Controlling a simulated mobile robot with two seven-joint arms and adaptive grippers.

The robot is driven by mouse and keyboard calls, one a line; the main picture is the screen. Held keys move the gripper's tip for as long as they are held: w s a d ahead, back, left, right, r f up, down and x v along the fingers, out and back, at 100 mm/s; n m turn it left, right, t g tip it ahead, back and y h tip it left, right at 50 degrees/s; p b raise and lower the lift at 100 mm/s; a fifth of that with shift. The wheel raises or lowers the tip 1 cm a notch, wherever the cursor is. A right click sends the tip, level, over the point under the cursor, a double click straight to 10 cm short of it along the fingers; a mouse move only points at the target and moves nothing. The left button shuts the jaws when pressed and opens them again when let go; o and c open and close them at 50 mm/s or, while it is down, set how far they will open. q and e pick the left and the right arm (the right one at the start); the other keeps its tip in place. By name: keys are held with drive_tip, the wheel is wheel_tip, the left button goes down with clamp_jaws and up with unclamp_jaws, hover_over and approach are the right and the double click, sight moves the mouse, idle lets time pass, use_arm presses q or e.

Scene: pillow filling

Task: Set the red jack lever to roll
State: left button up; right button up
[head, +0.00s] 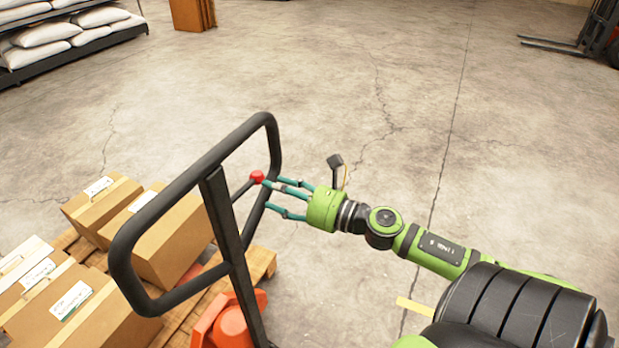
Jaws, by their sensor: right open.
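The red jack lever shows as a red knob (257,177) on a short dark rod beside the upright of the black loop handle (127,240). My right gripper (270,196) reaches in from the right with its teal fingers pointing left at the knob. The fingers are open. The upper fingertips are at or very near the knob; I cannot tell whether they touch it. Part of the lever rod is hidden behind the handle. The orange jack body (228,325) shows low down at the foot of the upright. My left gripper is not in view.
Several cardboard boxes (170,240) sit on a wooden pallet (262,262) at the left. A shelf with white sacks (45,34) stands at the far left, and a brown stack (192,14) at the back. Forklift forks (550,42) show at the far right. The concrete floor between is clear.

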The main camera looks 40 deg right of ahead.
drive_tip(key=v, duration=0.7)
drive_tip(key=shift+b, duration=0.4)
